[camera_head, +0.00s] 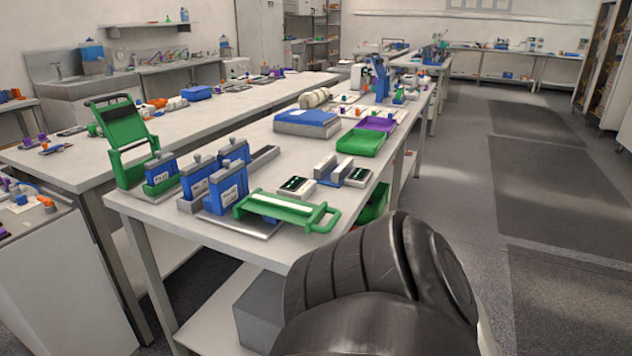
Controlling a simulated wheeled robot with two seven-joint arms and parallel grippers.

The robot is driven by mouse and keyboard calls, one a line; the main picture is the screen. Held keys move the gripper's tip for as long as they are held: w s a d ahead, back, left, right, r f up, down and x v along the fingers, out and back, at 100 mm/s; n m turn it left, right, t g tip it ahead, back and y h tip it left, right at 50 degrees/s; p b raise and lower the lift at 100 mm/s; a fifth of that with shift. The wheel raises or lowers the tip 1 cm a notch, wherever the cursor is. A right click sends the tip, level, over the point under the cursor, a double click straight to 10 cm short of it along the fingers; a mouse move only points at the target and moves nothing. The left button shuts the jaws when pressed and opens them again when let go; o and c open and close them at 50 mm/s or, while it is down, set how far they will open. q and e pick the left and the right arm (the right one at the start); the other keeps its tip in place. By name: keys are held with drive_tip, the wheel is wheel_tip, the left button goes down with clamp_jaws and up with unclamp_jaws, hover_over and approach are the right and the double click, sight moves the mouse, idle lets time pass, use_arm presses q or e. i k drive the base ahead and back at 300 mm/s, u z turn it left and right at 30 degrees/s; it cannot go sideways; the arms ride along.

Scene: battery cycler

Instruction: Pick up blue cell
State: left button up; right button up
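Several upright blue cells with grey tops and white labels stand at the near left end of the middle bench. One blue cell (162,176) stands by a green open holder (122,130) at the far left. Others stand close together on a grey plate: a left one (196,176), a front one (228,192) and a back one (234,152). I cannot tell which one the task names. Neither of my grippers is in view. A black rounded part of my own body fills the bottom right and hides part of the floor and bench front.
A green tray (361,142) and a blue-topped box (307,122) are farther back. The floor at right is open.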

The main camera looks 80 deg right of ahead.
sight(225, 194)
drive_tip(key=z, duration=2.65)
